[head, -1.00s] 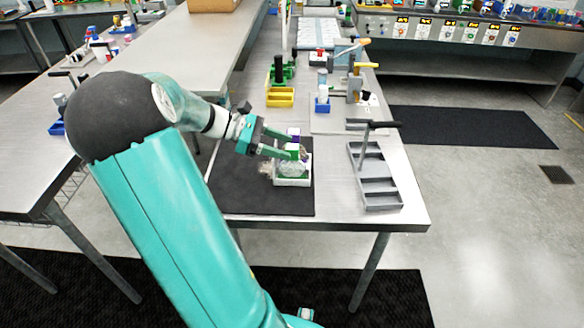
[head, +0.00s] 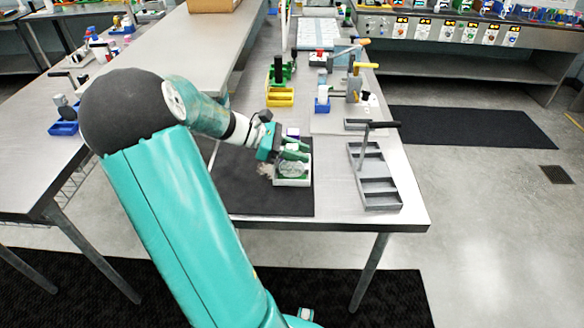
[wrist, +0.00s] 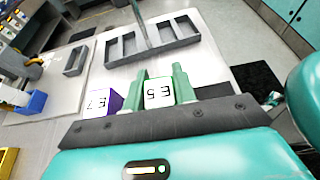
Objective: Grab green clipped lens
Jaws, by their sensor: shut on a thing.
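My gripper (head: 296,151) reaches over the small white tray (head: 293,181) on the black mat. In the wrist view its two green fingers (wrist: 160,82) stand on either side of a block with a white top marked E5 (wrist: 158,96), and they are shut on it. A little green shows at the block's lower edge, so it looks like the green clipped lens. The lens part itself is hidden beneath the top in the wrist view. A purple block marked E7 (wrist: 103,100) stands just left of the fingers there.
A grey divided tray with an upright handle (head: 375,178) stands to the right. A yellow bin (head: 280,97) and a blue bin (head: 322,106) are farther back. The black mat (head: 262,200) has bare room in front of the white tray.

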